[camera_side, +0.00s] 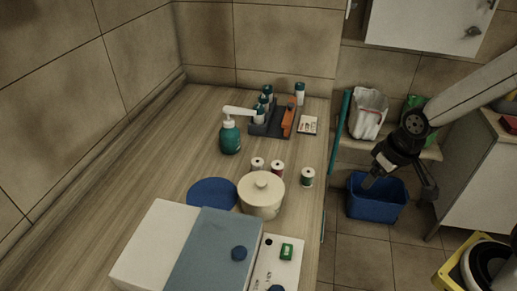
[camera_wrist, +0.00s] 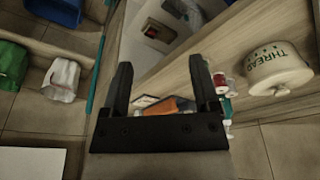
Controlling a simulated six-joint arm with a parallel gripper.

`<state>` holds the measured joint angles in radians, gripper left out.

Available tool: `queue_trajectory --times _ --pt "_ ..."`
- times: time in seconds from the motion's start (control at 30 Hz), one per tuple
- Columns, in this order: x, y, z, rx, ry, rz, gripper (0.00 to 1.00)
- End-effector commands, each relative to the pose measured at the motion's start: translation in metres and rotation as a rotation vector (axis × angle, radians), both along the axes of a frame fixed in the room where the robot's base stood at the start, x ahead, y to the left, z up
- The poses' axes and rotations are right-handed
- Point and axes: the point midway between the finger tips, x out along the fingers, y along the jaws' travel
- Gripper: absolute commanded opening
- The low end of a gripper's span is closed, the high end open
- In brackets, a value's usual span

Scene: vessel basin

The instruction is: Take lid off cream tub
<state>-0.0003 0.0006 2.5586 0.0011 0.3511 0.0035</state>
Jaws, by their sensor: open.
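The cream tub (camera_side: 260,207) stands upright on the wooden counter (camera_side: 165,160) near its right edge. Its cream lid (camera_side: 262,184), with a round knob, sits on top. In the wrist view the tub (camera_wrist: 270,54) is at the far right, with the word THREAD on its side. My gripper (camera_side: 400,186) is off the counter's right side, in front of the blue bin, well apart from the tub. In the wrist view my gripper (camera_wrist: 160,64) has its two fingers wide apart with nothing held between them.
Several small spools (camera_side: 277,167) stand right behind the tub. A blue disc (camera_side: 210,193) lies to its left, and a white and blue-grey box (camera_side: 205,250) is in front. A teal pump bottle (camera_side: 230,139) and a dark tray (camera_side: 265,129) stand farther back. A blue bin (camera_side: 375,203) is on the floor.

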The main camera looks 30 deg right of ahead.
Motion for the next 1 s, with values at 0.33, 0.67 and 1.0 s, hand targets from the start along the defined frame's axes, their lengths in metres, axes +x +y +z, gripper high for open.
queue_trajectory --times 0.33,0.67,1.0 --pt "0.026 0.016 0.007 0.083 0.032 -0.212 0.78" --pt "0.078 0.062 0.021 0.261 0.139 -0.679 0.78" --pt "0.124 0.124 0.037 0.416 0.317 -1.157 0.78"
